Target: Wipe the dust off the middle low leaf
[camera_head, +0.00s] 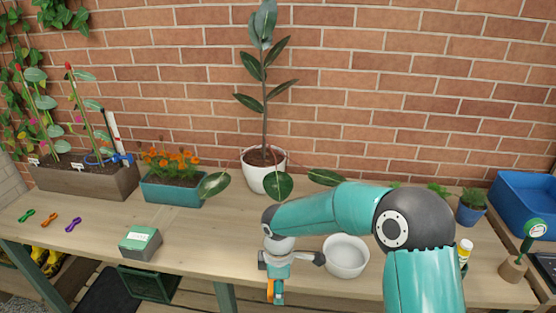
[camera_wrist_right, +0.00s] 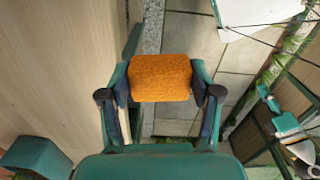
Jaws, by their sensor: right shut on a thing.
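A tall rubber plant in a white pot (camera_head: 252,177) stands at the back of the wooden bench. Three low leaves spread near the pot: a left one (camera_head: 213,185), the middle low leaf (camera_head: 278,184) in front of the pot, and a right one (camera_head: 325,177). Dust on the middle leaf is too small to tell. My right gripper (camera_head: 276,288) is near the bench's front edge, well apart from the leaf. It is shut on an orange sponge (camera_wrist_right: 160,78), which shows clearly between its fingers in the right wrist view. My left gripper is not in view.
A white bowl (camera_head: 346,258) stands close right of my right gripper. A green box (camera_head: 141,241), colored clips (camera_head: 50,220) and a teal planter of orange flowers (camera_head: 172,190) are to the left. A blue bin (camera_head: 522,205) is at right. Bench between box and gripper is clear.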

